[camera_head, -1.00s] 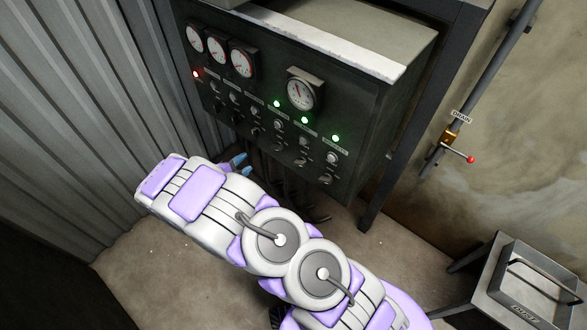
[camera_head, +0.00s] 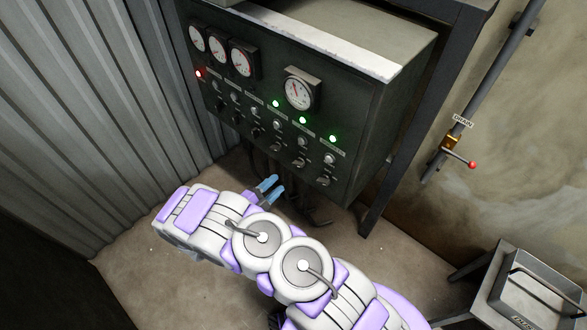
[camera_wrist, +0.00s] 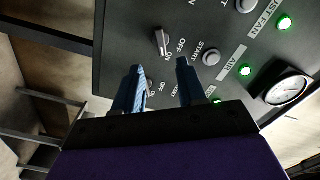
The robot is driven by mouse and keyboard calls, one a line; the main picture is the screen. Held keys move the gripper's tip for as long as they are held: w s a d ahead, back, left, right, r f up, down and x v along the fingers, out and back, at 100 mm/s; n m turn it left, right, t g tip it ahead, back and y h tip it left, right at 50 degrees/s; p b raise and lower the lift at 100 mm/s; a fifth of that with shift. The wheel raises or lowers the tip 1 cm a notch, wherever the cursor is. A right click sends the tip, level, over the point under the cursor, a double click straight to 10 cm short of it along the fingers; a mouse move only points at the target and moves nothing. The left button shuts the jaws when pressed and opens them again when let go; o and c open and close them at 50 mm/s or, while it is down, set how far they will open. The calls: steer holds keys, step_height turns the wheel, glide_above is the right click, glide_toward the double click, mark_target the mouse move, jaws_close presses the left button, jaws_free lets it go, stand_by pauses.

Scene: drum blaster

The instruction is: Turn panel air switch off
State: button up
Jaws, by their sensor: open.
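The dark control panel (camera_head: 235,120) has rows of buttons and knobs. In the wrist view the AIR label (camera_wrist: 232,62) sits between a lit green lamp (camera_wrist: 245,70) and a START button (camera_wrist: 211,57). In line with them is the air switch (camera_wrist: 161,42), a grey knob with ON and OFF marks. In the head view this appears to be the middle lit column, with its knob (camera_head: 298,163) low on the panel. My gripper (camera_wrist: 160,68) has two blue fingers apart and empty, just short of the air switch. It also shows below the panel in the head view (camera_head: 276,185).
A neighbouring knob (camera_wrist: 150,87) is partly hidden by a finger. Gauges (camera_head: 298,90) sit above the lamps. A corrugated wall (camera_head: 90,110) stands left. A drain pipe with a red-tipped valve (camera_head: 472,165) and a metal tray (camera_head: 540,285) are at right. Floor below the panel is mostly open.

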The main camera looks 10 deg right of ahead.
mark_target(296, 166)
steer(key=b+x, duration=0.2)
steer(key=x, duration=0.7)
steer(key=shift+w, duration=0.1)
steer(key=shift+x, duration=0.8)
steer(key=shift+a, duration=0.15)
steer(key=c, duration=0.3)
jaws_close()
